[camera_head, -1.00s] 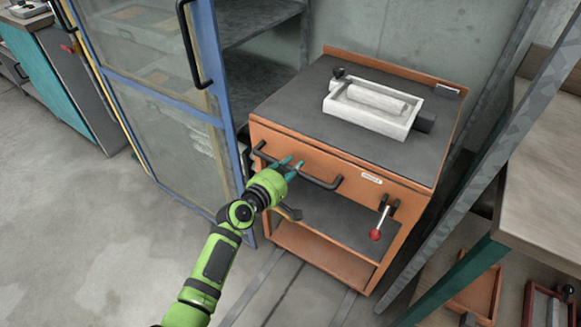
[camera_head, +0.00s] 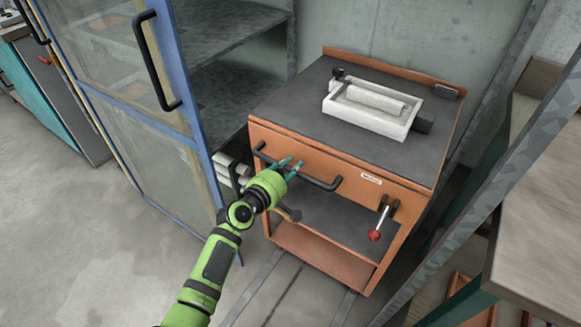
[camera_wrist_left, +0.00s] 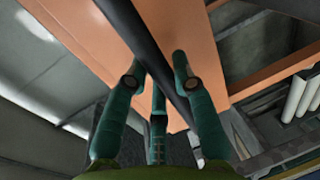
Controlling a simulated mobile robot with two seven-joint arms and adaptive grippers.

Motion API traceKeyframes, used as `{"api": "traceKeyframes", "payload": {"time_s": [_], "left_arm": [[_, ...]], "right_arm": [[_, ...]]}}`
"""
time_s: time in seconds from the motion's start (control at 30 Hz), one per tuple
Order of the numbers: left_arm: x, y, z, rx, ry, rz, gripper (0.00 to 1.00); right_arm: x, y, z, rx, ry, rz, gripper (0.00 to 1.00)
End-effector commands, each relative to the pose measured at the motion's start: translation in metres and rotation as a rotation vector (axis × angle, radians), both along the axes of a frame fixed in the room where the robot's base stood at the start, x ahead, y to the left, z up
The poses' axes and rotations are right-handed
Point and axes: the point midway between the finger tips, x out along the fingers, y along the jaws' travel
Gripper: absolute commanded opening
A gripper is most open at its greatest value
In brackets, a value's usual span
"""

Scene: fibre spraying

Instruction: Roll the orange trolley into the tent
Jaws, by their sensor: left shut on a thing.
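The orange trolley (camera_head: 300,147) stands upright in the middle of the head view, with a grey top and an open lower shelf. A dark bar handle (camera_head: 322,184) runs along its front. My left gripper (camera_head: 290,166) is shut on this handle, left of its middle. In the left wrist view, the fingers of my left gripper (camera_wrist_left: 158,66) lie around the dark handle (camera_wrist_left: 140,35), with the orange panel behind. A white tray with a roller (camera_head: 370,105) sits on the trolley top. I cannot make out a tent for certain. My right gripper is out of view.
A blue-framed glazed door (camera_head: 195,120) stands open at the left, close to the trolley. Dark shelves (camera_head: 230,95) are behind it. A sloping grey post (camera_head: 500,165) and a worktop (camera_head: 540,240) bound the right. Grey floor (camera_head: 100,250) is clear at lower left.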

Motion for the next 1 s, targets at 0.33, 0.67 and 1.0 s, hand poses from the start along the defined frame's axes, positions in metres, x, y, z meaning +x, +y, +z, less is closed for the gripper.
{"api": "traceKeyframes", "payload": {"time_s": [0.33, 0.67, 1.0], "left_arm": [[0.000, 0.000, -0.001, 0.001, 0.002, -0.001, 0.51], [-0.011, 0.008, 0.001, -0.001, 0.001, 0.000, 0.51], [-0.059, 0.043, 0.013, 0.002, 0.001, 0.000, 0.51]], "right_arm": [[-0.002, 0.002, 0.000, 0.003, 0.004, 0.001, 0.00], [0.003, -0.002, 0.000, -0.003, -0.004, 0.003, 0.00], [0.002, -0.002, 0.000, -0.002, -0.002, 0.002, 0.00]]}}
